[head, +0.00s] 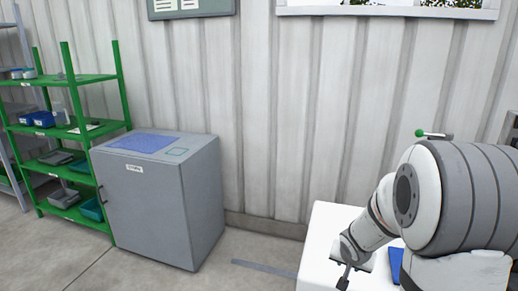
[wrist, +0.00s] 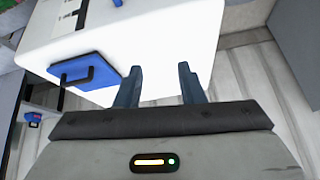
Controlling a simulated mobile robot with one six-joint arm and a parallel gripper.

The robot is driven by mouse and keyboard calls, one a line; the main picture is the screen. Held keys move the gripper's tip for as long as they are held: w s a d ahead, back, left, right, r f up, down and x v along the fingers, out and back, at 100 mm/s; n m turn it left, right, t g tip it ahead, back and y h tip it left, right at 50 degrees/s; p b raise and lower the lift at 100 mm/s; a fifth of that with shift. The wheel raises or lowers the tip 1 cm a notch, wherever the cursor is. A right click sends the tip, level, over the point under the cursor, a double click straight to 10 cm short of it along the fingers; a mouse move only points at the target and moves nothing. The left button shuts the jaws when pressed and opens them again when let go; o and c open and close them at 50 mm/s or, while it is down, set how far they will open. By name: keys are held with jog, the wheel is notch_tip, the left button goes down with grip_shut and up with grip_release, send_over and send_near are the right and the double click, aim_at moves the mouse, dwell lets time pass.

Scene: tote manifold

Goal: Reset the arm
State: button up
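My arm reaches in from the right of the head view, bent downward. My gripper (head: 345,278) hangs low at the bottom of the head view, over or beside a white surface. In the wrist view my gripper (wrist: 160,82) shows two dark fingers standing apart, with nothing between them. The white surface (wrist: 165,30) lies beyond the fingertips. A blue piece with a black handle (wrist: 85,72) sits on the white surface, left of the fingers and apart from them.
A grey cabinet (head: 150,215) with a blue mat (head: 145,143) on top stands left of centre. A green shelf rack (head: 75,130) with bins is at the far left. The corrugated wall (head: 270,110) runs behind. Floor (head: 235,250) shows clear between the cabinet and the white surface (head: 325,230).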

jog(key=s+a+r+n+g+p, duration=0.1)
jog(key=s+a+r, duration=0.2)
jog(key=s+r, duration=0.2)
jog(key=s+a+r+n+g+y+p, duration=0.1)
jog(key=s+a+r, duration=0.3)
jog(key=s, duration=0.6)
jog(key=s+a+r+n+g+y+p, duration=0.1)
jog(key=s+a+r+n, duration=0.2)
jog(key=s+r, duration=0.3)
jog(key=shift+s+a, duration=0.25)
jog(key=shift+s, duration=0.9)
